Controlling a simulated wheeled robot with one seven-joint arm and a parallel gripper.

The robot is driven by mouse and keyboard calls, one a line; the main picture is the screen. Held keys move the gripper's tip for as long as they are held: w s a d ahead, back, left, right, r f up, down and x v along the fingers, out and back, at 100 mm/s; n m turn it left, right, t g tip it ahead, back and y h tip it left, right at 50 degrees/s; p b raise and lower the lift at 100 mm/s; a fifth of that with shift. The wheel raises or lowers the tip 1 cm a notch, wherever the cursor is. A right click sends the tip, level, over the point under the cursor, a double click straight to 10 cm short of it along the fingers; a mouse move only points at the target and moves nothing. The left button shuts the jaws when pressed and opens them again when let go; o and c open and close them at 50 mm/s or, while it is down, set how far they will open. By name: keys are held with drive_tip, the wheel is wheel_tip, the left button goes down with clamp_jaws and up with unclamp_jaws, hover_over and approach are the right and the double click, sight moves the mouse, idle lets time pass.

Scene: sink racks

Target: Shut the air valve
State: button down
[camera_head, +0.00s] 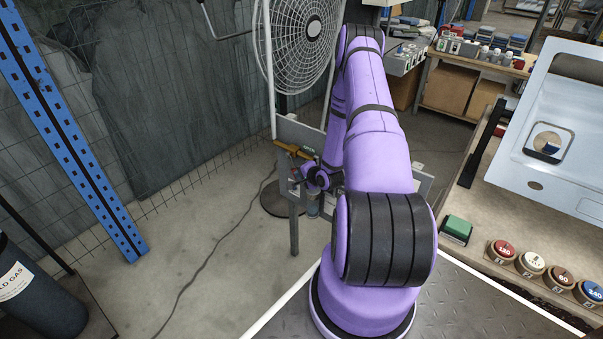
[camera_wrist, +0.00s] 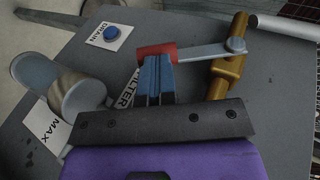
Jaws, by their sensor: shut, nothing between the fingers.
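The air valve is a brass pipe fitting (camera_wrist: 228,68) with a flat grey lever (camera_wrist: 200,50) pivoting on it. The lever lies across the brass pipe and ends in a red grip (camera_wrist: 157,49). My gripper (camera_wrist: 154,65) is shut, its blue fingers together with their tips at the red grip; whether they touch it I cannot tell. Nothing shows between the fingers. In the head view the brass pipe (camera_head: 290,148) shows on a grey panel, with my wrist just below and right of it; the lever is too small to make out there.
A fan (camera_head: 303,40) stands behind the panel. A bench with coloured buttons (camera_head: 503,250) and a sink lies right.

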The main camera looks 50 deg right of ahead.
drive_tip(key=w+f+t, duration=0.1)
drive_tip(key=f+t, duration=0.1)
drive_tip(key=t, duration=0.1)
drive_tip(key=shift+w+m, duration=0.3)
drive_tip(key=shift+w, duration=0.05)
drive_tip(key=shift+w+a+f, duration=0.1)
drive_tip(key=shift+w+f, duration=0.25)
drive_tip(key=shift+w, duration=0.55)
